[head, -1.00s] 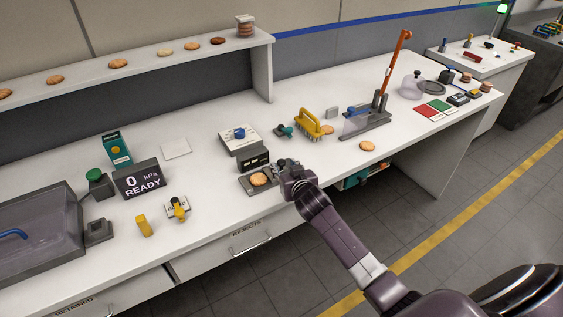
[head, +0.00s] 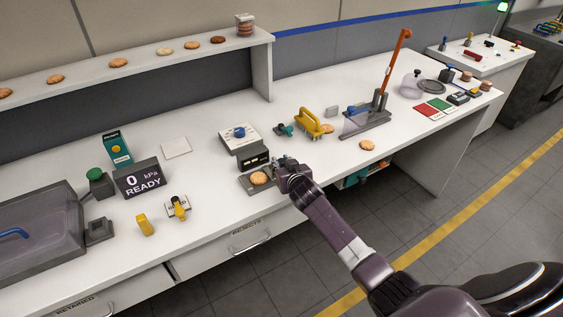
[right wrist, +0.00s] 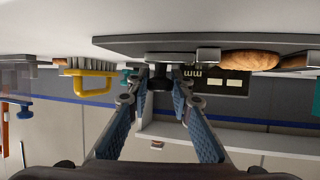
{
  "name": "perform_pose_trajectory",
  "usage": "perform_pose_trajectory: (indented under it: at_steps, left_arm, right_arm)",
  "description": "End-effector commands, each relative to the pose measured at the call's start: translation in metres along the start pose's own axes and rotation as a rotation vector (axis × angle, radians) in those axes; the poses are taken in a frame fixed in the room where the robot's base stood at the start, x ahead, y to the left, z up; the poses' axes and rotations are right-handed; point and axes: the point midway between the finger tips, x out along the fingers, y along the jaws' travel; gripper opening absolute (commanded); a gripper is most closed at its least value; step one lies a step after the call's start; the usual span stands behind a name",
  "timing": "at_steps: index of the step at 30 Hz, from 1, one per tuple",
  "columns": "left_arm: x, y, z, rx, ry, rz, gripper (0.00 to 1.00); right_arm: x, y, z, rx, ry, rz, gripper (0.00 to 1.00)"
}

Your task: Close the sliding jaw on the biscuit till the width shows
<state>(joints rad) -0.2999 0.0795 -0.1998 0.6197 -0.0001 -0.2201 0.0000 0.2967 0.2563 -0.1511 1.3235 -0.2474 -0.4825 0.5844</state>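The biscuit (head: 259,178) lies flat on the grey gauge plate (head: 247,186) in front of the black display box (head: 253,159). The display's figures are too small to read. In the right wrist view, which is upside down, the biscuit (right wrist: 248,60) sits beside a small light jaw block (right wrist: 208,54). My right gripper (head: 281,168) is at the right end of the gauge. Its fingers (right wrist: 160,82) are apart, one on each side of a dark handle (right wrist: 159,74) of the sliding jaw. I cannot tell whether they touch it. My left gripper is not in view.
A yellow-handled brush (head: 309,123) and a loose biscuit (head: 367,146) lie to the right. A white box with a blue knob (head: 239,134) stands behind the gauge. The bench's front edge runs close by. Bare bench top (head: 215,185) lies left of the gauge.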

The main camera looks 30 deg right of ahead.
Motion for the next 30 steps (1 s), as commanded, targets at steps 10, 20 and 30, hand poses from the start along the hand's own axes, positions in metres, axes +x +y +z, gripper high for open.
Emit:
perform_pose_trajectory:
  at_steps: [10,20,30]
  left_arm:
    - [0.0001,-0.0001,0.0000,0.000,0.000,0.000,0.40]
    - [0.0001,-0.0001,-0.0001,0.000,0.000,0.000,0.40]
    - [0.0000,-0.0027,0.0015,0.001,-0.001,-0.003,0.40]
  right_arm:
    - [-0.0016,-0.0064,0.0006,0.003,0.000,-0.001,0.05]
    - [-0.0015,-0.0057,0.0004,0.000,0.000,0.000,0.33]
    - [-0.0020,-0.0055,0.0005,0.000,0.000,0.000,0.38]
